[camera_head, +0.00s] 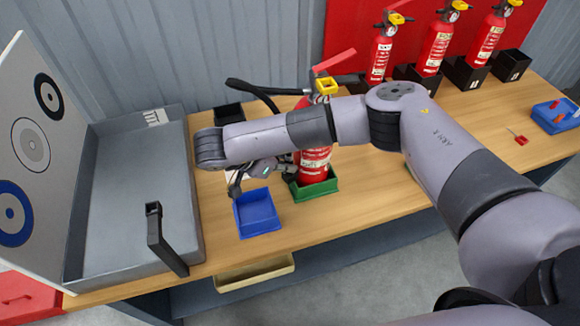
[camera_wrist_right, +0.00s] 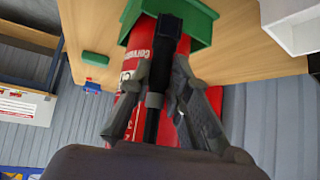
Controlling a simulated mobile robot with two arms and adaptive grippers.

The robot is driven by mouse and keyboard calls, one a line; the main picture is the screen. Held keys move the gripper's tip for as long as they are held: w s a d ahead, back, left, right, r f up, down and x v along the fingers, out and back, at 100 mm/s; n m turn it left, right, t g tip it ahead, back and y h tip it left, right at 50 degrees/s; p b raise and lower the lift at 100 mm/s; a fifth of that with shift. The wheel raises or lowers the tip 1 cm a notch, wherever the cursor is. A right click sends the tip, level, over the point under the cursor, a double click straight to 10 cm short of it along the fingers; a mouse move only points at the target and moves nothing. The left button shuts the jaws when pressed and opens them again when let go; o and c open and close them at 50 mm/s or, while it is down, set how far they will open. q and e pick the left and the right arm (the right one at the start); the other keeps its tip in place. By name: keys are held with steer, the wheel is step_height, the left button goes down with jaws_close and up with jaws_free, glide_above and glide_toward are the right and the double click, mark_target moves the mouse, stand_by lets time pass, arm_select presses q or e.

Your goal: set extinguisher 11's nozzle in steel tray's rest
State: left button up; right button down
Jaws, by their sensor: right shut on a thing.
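A red extinguisher (camera_head: 315,160) with a yellow piece on top stands upright in a green holder (camera_head: 318,190); its number is not readable. Its black hose arcs out to the left, partly hidden by my arm. My right gripper (camera_head: 272,167) is beside the extinguisher's left side, below my forearm. In the right wrist view it is shut on the black nozzle (camera_wrist_right: 167,38), in front of the red body (camera_wrist_right: 135,75) and green holder (camera_wrist_right: 190,20). The grey steel tray (camera_head: 130,190) lies at the left, with a black upright rest (camera_head: 155,232) at its front right. My left gripper is not in view.
A blue bin (camera_head: 258,224) stands between tray and extinguisher, with a black box (camera_head: 228,114) behind. A target board (camera_head: 32,145) rises behind the tray's left side. More extinguishers (camera_head: 437,45) stand back right.

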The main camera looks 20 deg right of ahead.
mark_target(285, 176)
steer(key=shift+r, duration=0.15)
steer(key=shift+r+p, duration=1.35)
steer(key=shift+r, duration=1)
steer(key=shift+w, duration=0.1)
